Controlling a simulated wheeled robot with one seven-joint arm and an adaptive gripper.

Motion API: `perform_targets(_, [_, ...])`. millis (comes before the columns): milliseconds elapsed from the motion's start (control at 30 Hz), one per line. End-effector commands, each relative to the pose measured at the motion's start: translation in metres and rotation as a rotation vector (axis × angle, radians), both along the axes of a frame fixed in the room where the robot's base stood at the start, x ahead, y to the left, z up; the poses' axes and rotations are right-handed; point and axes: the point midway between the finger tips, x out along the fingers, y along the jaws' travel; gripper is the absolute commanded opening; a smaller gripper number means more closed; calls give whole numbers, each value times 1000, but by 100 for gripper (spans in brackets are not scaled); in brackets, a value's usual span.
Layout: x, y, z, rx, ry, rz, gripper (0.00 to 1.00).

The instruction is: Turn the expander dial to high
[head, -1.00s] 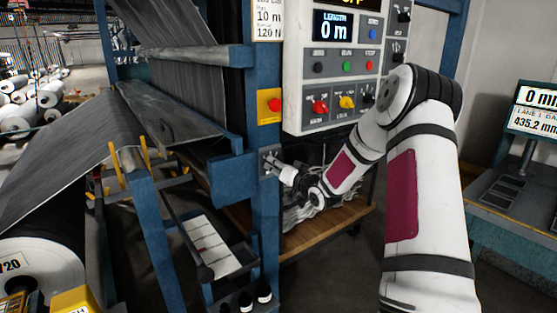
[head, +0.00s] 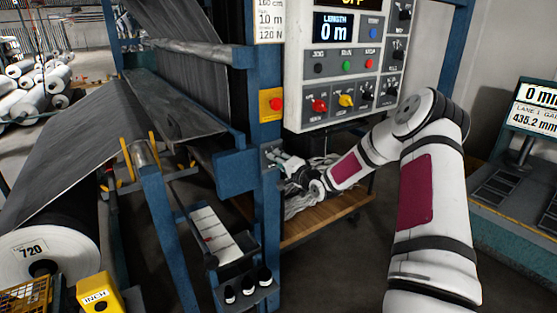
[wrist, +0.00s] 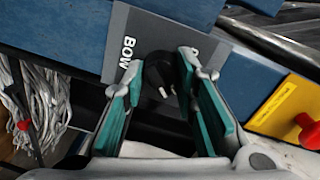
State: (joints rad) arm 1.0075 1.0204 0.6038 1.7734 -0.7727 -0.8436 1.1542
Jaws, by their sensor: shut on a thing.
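The dial (wrist: 160,74) is a black knob with small pale marks on a grey plate (wrist: 122,50) lettered "BOW"; any further lettering is hidden. The plate also shows small on the blue post in the head view (head: 268,153). My gripper (wrist: 161,70) has its two teal-padded fingers on either side of the dial and is shut on it. In the head view, my gripper (head: 284,164) reaches the plate from the right, and the dial is hidden there. I cannot read the dial's setting.
A red button on a yellow plate (head: 270,105) sits on the post just above. The control panel (head: 330,75) with several knobs and buttons hangs above my forearm. Loose pale strands (wrist: 37,105) lie on a wooden shelf (head: 325,222) below.

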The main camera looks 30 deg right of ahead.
Motion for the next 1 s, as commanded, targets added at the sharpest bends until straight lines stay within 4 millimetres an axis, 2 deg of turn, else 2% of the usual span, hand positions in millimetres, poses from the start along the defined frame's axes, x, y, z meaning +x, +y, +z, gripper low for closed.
perform_targets(567, [0, 0, 0, 30, 1, 0, 0])
perform_targets(600, [0, 0, 0, 30, 1, 0, 33])
perform_targets(667, [0, 0, 0, 30, 1, 0, 47])
perform_targets(1000, [-1, 0, 0, 29, 1, 0, 47])
